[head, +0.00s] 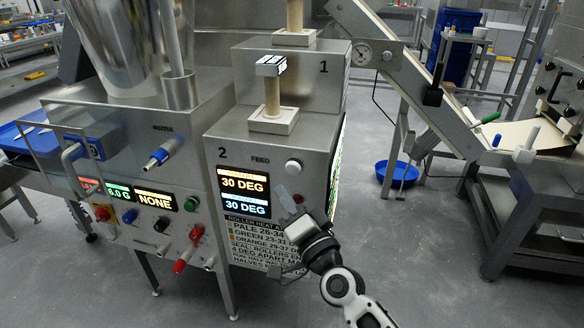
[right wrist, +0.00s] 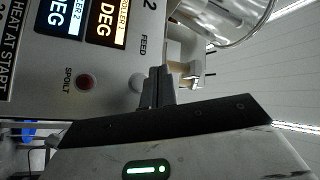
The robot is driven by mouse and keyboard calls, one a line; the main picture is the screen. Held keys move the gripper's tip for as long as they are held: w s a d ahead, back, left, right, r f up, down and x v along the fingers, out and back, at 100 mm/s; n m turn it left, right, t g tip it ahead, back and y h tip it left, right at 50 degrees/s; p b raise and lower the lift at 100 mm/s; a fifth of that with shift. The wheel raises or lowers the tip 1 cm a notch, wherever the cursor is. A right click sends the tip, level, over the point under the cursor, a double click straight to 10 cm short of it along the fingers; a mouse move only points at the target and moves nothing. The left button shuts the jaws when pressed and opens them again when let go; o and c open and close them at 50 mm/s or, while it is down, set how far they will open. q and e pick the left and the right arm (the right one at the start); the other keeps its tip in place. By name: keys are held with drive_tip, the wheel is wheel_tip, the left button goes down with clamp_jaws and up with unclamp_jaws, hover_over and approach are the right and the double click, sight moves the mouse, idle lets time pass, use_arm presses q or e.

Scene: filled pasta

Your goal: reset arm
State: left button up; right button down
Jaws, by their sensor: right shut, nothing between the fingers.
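My right gripper (head: 284,198) is in front of the steel machine marked 2 (head: 262,155), beside its display and below the white FEED knob (head: 293,166). In the right wrist view its fingers (right wrist: 158,86) are together and empty, and the FEED knob (right wrist: 137,83) shows just left of them. I cannot tell whether the fingers touch the panel. My left gripper is not in view.
The roller display (head: 243,194) reads 30 DEG twice. Left stands a console with knobs (head: 130,216) and a NONE display (head: 155,201). A sloping conveyor (head: 425,90) and blue tub (head: 397,174) are right; floor between is clear.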

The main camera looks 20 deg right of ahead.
drive_tip(key=shift+f, duration=0.1)
idle(0.5)
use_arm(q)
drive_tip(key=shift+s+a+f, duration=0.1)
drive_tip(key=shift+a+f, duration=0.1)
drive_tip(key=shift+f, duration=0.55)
use_arm(e)
drive_tip(key=s+a+f+n+g, duration=0.1)
drive_tip(key=s+f+n+g, duration=0.8)
drive_tip(key=s+f, duration=1)
drive_tip(key=s+n, duration=0.3)
drive_tip(key=shift+a+g, duration=0.25)
drive_tip(key=shift+g, duration=0.05)
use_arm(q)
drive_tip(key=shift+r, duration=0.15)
use_arm(e)
drive_tip(key=shift+a, duration=0.1)
idle(2.0)
